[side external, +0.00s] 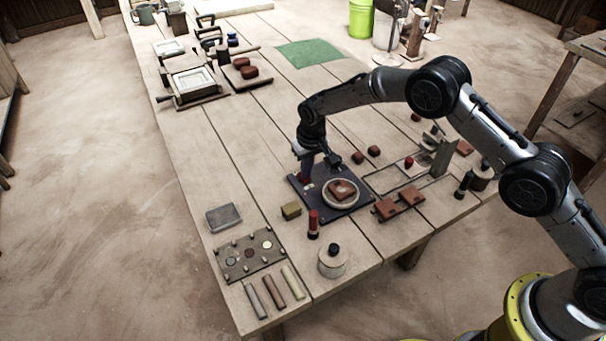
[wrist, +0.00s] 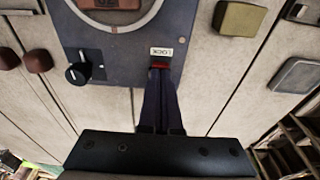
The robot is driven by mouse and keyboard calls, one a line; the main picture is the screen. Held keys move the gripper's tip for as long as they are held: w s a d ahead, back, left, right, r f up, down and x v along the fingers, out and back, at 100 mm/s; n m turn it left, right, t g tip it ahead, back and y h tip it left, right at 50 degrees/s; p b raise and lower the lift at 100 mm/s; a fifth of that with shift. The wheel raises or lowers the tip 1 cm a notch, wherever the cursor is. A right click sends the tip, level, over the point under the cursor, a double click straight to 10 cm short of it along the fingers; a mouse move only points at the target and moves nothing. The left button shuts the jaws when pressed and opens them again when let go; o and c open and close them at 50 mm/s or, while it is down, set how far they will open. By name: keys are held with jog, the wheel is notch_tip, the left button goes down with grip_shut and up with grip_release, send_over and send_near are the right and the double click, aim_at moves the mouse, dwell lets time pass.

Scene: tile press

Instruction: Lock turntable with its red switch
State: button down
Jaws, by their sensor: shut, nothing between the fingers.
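The turntable is a round pale disc (side external: 354,194) with a brown clay block (side external: 342,188) on it, set on a dark blue-grey base plate (side external: 316,203). In the wrist view the disc's edge (wrist: 118,22) shows at the top, cut off by the frame. The red switch (wrist: 160,65) sits on the base under a white LOCK label (wrist: 162,52). My gripper (wrist: 161,78) is shut and empty, its fingertips at the red switch and partly covering it. I cannot tell whether they touch it. In the side view my gripper (side external: 306,178) is low over the base's left corner.
A black knob (wrist: 78,72) stands on the same base. An olive block (side external: 291,210), a red-topped black tool (side external: 313,224) and a round lidded pot (side external: 332,262) stand nearby on the table. Brown clay balls (side external: 373,151) lie behind the base. The green mat area (side external: 309,53) is clear.

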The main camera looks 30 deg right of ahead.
jog(key=shift+f, duration=0.35)
jog(key=shift+r, duration=3.55)
